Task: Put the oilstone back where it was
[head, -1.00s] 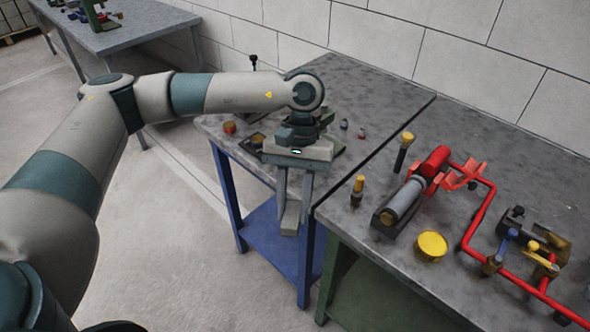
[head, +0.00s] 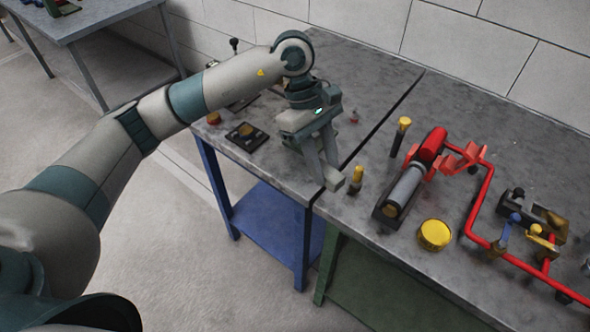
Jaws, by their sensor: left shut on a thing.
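My left gripper (head: 327,168) points down over the front edge of the grey worktop, near the seam between the two benches. It is shut on a small pale grey block, the oilstone (head: 335,181), whose end shows below the fingertips. I cannot tell whether the block touches the worktop. A yellow-topped dark screwdriver-like tool (head: 356,180) stands just right of the block. My right gripper is not in view.
The left, blue-legged bench (head: 262,110) holds a dark square tray (head: 246,136) and a few small items. On the right bench are a grey and red cylinder unit (head: 407,185), a yellow round cap (head: 434,235) and red piping (head: 480,205). Bare worktop lies behind the gripper.

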